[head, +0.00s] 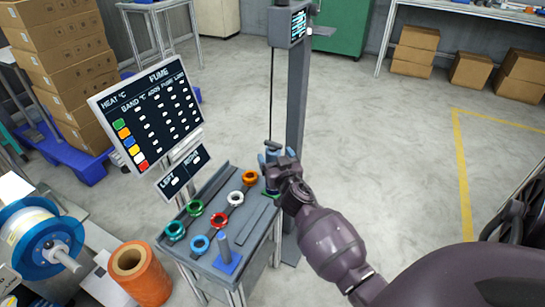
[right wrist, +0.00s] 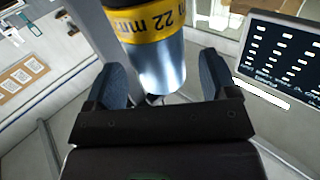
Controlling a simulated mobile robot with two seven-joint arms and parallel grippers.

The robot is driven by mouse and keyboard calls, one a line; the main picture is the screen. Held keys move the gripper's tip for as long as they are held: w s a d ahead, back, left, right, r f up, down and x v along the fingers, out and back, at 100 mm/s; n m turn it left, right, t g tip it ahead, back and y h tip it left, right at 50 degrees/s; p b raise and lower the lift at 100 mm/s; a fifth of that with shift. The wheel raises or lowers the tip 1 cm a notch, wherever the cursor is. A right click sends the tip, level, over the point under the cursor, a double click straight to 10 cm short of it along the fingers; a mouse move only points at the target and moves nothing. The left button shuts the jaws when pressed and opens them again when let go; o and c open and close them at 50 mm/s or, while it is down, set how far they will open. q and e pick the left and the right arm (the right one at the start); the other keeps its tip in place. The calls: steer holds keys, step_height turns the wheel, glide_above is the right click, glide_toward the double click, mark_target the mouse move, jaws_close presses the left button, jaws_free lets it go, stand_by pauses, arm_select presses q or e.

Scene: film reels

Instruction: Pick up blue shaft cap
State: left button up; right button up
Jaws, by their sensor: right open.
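The blue shaft cap (head: 193,246), a ring-shaped cap, lies on the grey tray table (head: 252,236) toward its near left part in the head view. My right gripper (head: 272,157) is at the table's far right corner, well beyond the blue cap. In the right wrist view my right gripper (right wrist: 165,88) is open, its two dark fingers on either side of a shiny metal cylinder (right wrist: 160,65) with a yellow "22 mm" band. I cannot tell whether the fingers touch the cylinder. The blue cap does not show in the wrist view. My left gripper is not in view.
Orange (head: 250,177), white (head: 236,198), red (head: 219,220), green (head: 195,207) and teal (head: 174,231) caps share the table. A blue block with a peg (head: 227,262) stands at its near edge. A display board (head: 150,115) and a grey post (head: 298,100) rise close by.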

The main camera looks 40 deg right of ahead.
steer(key=shift+x, duration=0.9)
steer(key=c, duration=1.1)
steer(key=shift+r, duration=0.1)
